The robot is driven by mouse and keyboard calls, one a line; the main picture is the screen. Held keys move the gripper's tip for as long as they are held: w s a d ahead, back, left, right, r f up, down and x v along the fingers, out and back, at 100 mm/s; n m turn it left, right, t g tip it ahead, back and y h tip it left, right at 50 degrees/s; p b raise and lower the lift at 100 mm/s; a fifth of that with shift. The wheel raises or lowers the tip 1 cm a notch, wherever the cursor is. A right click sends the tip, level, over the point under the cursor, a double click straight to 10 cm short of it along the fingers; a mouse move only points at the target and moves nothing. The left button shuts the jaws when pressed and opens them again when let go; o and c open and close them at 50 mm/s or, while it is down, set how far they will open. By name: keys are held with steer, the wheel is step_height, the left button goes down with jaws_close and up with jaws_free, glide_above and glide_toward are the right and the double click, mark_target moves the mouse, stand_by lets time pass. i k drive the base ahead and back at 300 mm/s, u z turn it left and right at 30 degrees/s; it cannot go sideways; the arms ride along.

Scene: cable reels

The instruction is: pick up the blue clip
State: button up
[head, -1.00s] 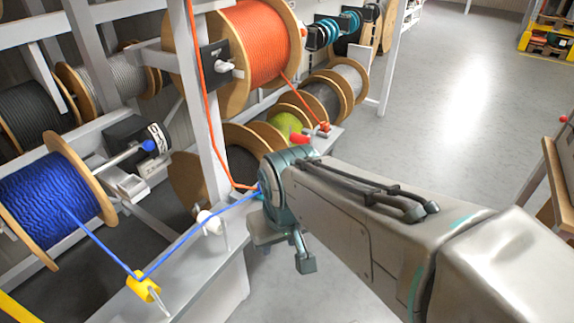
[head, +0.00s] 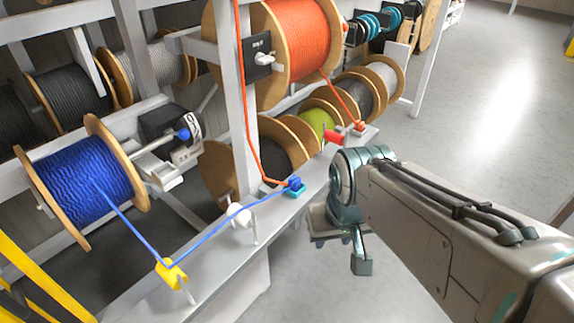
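The blue clip (head: 295,183) sits in a small teal holder (head: 296,191) on the grey ledge in front of the reels. The end of the blue cable (head: 222,226) runs to it from the left, and the orange cable passes close by. My gripper (head: 332,240) hangs to the right of the clip and nearer to me, apart from it, just off the ledge's front edge.
The grey ledge (head: 215,262) also bears a yellow guide (head: 171,275), a white guide (head: 239,215), a red piece (head: 334,138) and an orange piece (head: 360,128). The blue reel (head: 88,183) and orange reel (head: 299,40) hang behind. Open floor (head: 480,130) lies at right.

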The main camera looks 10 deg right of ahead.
mark_target(293, 181)
steer(key=u, duration=0.1)
steer(key=k, duration=0.45)
steer(key=z, duration=1.05)
steer(key=i, duration=1.15)
steer(key=u, duration=0.9)
steer(key=i, duration=0.3)
steer(key=u, duration=0.3)
